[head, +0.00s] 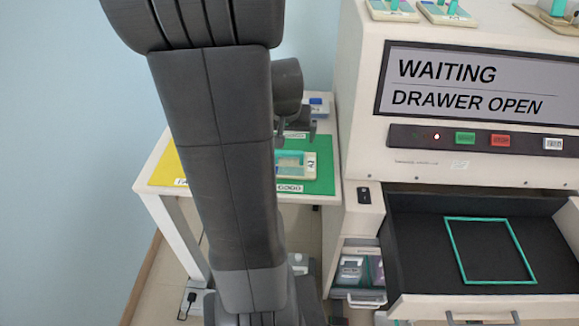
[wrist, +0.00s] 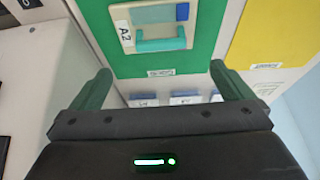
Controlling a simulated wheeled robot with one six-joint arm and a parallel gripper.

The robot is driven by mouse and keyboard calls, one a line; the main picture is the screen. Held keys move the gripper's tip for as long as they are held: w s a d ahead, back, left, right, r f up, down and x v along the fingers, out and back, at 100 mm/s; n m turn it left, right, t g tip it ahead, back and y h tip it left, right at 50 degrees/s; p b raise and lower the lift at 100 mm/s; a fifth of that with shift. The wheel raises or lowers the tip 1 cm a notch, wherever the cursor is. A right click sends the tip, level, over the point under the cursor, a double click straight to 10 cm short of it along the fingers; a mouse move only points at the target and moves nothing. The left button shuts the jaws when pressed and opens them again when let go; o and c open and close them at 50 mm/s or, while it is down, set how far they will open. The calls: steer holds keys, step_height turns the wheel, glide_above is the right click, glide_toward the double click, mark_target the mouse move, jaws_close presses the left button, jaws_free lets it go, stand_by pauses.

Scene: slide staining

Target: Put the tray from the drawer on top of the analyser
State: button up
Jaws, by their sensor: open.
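The analyser (head: 360,150) stands at the right with its screen reading "WAITING DRAWER OPEN". Its drawer (head: 415,245) is pulled out; a teal rectangular outline (head: 515,240) lies on its dark floor and no tray is in it. A cream tray with a teal handle (head: 296,171) and an A2 label lies on the green mat (head: 325,180) marked GOOD, partly hidden by my arm. The tray also shows in the wrist view (wrist: 155,46). My gripper (head: 297,130) is open and empty; in the wrist view its fingertips (wrist: 160,72) are apart, with the tray beyond them.
Several similar trays sit along the analyser's top, including one at left (head: 391,12) and one beside it (head: 446,15). A yellow mat (head: 168,168) lies left of the green one on the white side table (head: 150,190). A lower compartment (head: 360,268) holds small items.

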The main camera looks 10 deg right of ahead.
mark_target(289, 153)
steer(key=x, duration=1.3)
steer(key=shift+w+d+f+b, duration=0.1)
steer(key=shift+w+f+b, duration=0.15)
steer(key=shift+f+b, duration=0.1)
steer(key=shift+r, duration=0.1)
steer(key=c, duration=1.1)
